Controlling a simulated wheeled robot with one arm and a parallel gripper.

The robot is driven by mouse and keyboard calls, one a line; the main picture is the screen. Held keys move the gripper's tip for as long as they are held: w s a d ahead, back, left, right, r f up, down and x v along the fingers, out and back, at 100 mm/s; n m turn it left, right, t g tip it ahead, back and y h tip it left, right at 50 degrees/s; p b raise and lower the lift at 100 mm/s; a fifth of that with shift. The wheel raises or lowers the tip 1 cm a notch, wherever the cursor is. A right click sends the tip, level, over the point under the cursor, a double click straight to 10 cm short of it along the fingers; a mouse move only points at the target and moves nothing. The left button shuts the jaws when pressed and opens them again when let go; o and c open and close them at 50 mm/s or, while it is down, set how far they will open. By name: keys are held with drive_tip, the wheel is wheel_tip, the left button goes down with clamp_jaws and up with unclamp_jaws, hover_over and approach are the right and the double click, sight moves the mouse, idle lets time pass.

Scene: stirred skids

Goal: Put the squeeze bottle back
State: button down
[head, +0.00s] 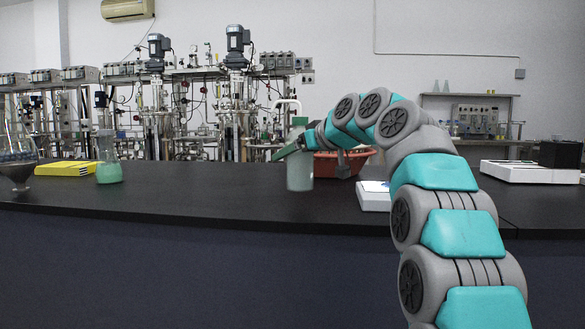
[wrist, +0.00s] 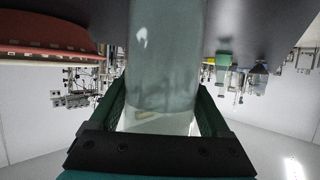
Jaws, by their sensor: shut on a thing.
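The squeeze bottle (head: 300,174) is translucent grey-green with a green collar and a bent white spout. It is upright at the middle of the black bench in the head view. My gripper (head: 292,149) reaches it from the right and is shut on its upper body. In the wrist view the bottle (wrist: 165,60) fills the space between my two dark green fingers. I cannot tell whether its base touches the bench.
To the left are a flask of green liquid (head: 109,170), a yellow box (head: 66,168) and a dark-filled flask (head: 17,160). The bench (head: 215,195) between is clear.

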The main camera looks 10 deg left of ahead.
sight(309, 161)
drive_tip(key=shift+w+a, duration=0.15)
drive_tip(key=shift+w, duration=0.05)
drive_tip(key=shift+f, duration=1.75)
drive_tip(key=shift+f+b, duration=0.15)
drive_tip(key=shift+b, duration=0.2)
unclamp_jaws()
drive_tip(key=b+v, duration=0.1)
drive_tip(key=v, duration=1.1)
